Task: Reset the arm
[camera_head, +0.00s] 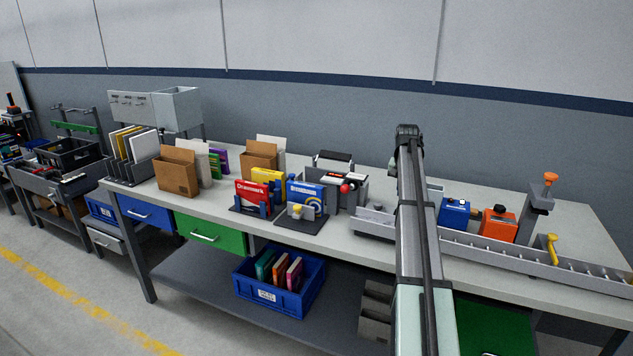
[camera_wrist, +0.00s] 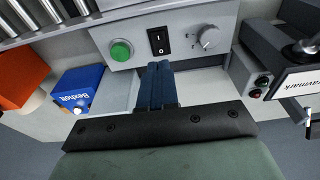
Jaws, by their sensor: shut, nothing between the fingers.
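My gripper (camera_wrist: 160,82) shows in the wrist view with its two dark blue fingers together and nothing between them. The fingers point at a grey control panel (camera_wrist: 185,48) that carries a green button (camera_wrist: 121,50), a black rocker switch (camera_wrist: 158,41) and a round knob (camera_wrist: 208,37). I cannot tell whether the fingertips touch the panel. In the head view my arm (camera_head: 411,210) reaches up across the workbench (camera_head: 350,237), and the gripper cannot be made out there.
A blue container (camera_head: 453,212) and an orange one (camera_head: 498,223) stand right of my arm, by a roller conveyor (camera_head: 560,266). Boxes and a cardboard holder (camera_head: 177,174) stand to the left. A blue crate (camera_head: 268,294) is on the lower shelf.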

